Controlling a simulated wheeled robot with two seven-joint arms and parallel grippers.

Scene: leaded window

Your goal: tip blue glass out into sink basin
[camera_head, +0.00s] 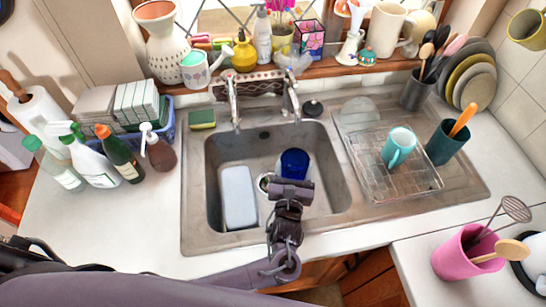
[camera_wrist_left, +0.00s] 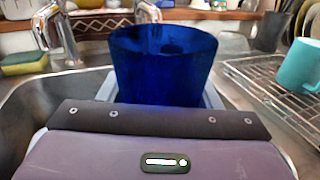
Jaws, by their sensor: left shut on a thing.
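The blue glass (camera_head: 293,163) is in my left gripper (camera_head: 291,184), over the sink basin (camera_head: 255,150). In the left wrist view the blue glass (camera_wrist_left: 165,62) stands roughly upright with its rim up, right in front of the gripper (camera_wrist_left: 160,118). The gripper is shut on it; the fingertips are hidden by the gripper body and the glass. I cannot tell whether the glass holds anything. My right gripper is not in view.
A pale rectangular tub (camera_head: 239,197) lies in the basin's left part. The tap (camera_head: 234,95) stands behind the basin. A wire rack (camera_head: 392,165) with a turquoise mug (camera_head: 399,147) is on the right. Bottles (camera_head: 90,160) stand on the left counter.

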